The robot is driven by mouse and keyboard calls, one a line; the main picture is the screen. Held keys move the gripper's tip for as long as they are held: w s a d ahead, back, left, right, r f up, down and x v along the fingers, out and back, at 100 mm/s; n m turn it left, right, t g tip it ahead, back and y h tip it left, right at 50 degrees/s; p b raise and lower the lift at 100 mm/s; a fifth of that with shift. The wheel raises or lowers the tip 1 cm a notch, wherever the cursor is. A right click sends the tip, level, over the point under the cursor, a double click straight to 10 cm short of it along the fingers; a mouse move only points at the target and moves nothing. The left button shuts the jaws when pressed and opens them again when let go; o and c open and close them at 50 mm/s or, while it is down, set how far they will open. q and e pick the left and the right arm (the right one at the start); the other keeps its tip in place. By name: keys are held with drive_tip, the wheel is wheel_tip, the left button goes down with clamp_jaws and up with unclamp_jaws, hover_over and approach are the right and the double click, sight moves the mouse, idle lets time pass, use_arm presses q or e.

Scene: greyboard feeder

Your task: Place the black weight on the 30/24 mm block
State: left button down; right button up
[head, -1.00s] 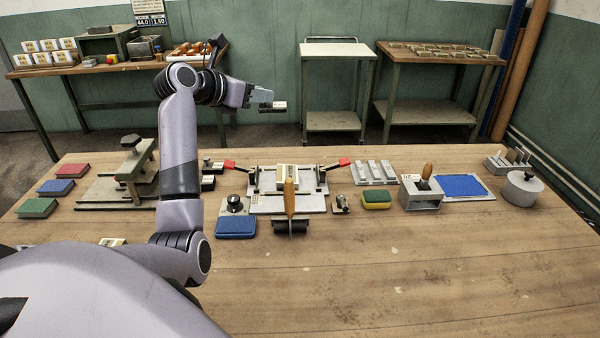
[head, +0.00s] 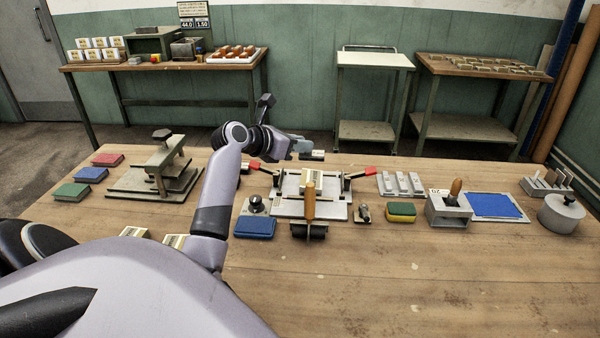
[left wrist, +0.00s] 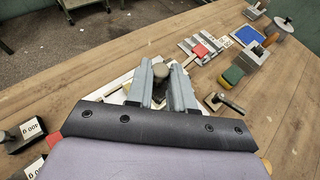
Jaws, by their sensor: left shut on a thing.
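My left gripper (head: 303,149) is shut on a small dark block with a pale face, which looks like the black weight (head: 313,156). It holds the weight in the air behind and above the feeder, near the table's back edge. In the left wrist view the fingers (left wrist: 165,88) close on a dark thing, mostly hidden. A cream labelled block (head: 312,181) sits in the feeder (head: 285,208). Two more cream labelled blocks (head: 134,232) lie at the front left, one partly behind my arm. I cannot read which is 30/24 mm. My right gripper is not in view.
A wooden-handled roller (head: 310,215) stands at the feeder's front. A blue pad (head: 255,227) and a green-yellow sponge (head: 401,212) flank it. A press (head: 160,165) stands left. Another labelled black weight (left wrist: 20,138) shows in the wrist view. The front right table is clear.

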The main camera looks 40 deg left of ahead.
use_arm(q)
wheel_tip(320, 180, down, 8)
drive_tip(key=shift+r+b, duration=0.25)
drive_tip(key=shift+b, duration=0.2)
drive_tip(key=shift+f, duration=0.45)
drive_tip(key=c, duration=1)
unclamp_jaws()
drive_tip(key=shift+r, duration=0.1)
drive_tip(key=shift+r, duration=0.3)
drive_tip(key=p+v, duration=0.1)
drive_tip(key=v, duration=1.1)
